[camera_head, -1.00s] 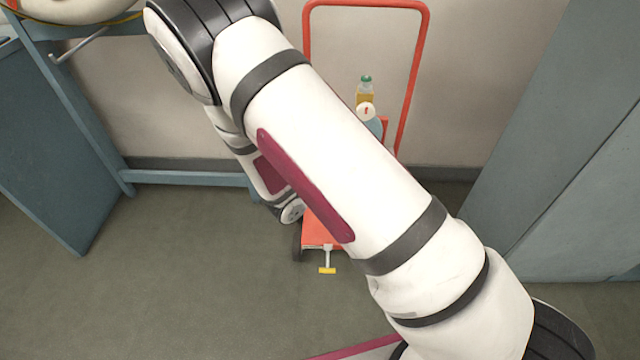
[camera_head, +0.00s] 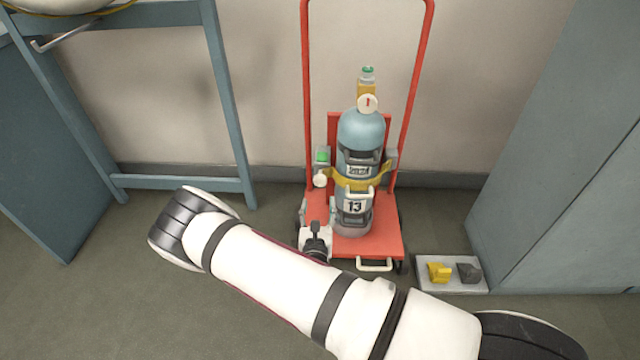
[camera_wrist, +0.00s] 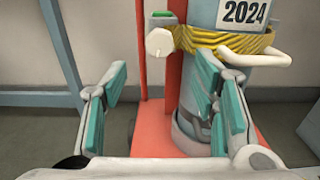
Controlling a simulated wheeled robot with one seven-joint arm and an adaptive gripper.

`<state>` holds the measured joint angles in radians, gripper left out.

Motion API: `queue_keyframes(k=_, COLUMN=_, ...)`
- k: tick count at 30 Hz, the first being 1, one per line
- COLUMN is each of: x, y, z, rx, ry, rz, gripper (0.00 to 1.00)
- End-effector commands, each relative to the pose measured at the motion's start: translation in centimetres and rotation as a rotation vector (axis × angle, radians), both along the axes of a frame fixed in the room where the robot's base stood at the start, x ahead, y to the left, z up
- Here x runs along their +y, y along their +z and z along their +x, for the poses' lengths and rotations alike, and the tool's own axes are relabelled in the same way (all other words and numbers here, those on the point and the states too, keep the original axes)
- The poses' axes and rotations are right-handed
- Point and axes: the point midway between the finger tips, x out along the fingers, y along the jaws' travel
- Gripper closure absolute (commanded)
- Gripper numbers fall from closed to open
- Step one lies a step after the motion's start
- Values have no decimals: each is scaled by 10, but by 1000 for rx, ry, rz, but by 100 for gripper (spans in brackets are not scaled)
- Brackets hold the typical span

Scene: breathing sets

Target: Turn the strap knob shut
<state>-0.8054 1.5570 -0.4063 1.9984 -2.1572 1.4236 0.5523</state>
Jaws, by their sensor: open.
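The strap knob (camera_wrist: 159,43) is a round, pale knob on a grey bracket at the left of the cylinder strap. It also shows in the head view (camera_head: 320,180). A green patch (camera_wrist: 162,14) sits above it. The yellow strap (camera_wrist: 225,40) runs around the blue-grey cylinder (camera_head: 361,130), which stands upright on the red trolley. My gripper (camera_wrist: 162,78) is open and empty, with its teal-padded fingers spread. In the wrist view the knob appears above and between the fingertips, apart from them. In the head view my gripper (camera_head: 316,240) is low at the trolley's left front.
A pale handle (camera_wrist: 262,57) sticks out from the strap's front, right of the knob. The red trolley (camera_head: 388,240) has a tall tube frame. A tray (camera_head: 450,287) with yellow and dark pieces lies on the floor at right. A blue stand (camera_head: 232,110) is left, a grey cabinet (camera_head: 560,170) right.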

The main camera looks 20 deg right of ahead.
Motion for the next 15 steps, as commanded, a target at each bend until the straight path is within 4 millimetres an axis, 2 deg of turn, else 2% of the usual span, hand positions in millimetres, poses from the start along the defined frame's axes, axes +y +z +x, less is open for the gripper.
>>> queue_keyframes(k=9, x=-20, y=-2, z=61, rx=-4, ry=-2, rz=3, gripper=46)
queue_keyframes(k=15, x=-29, y=-2, z=88, rx=-2, ry=-2, rz=2, gripper=46)
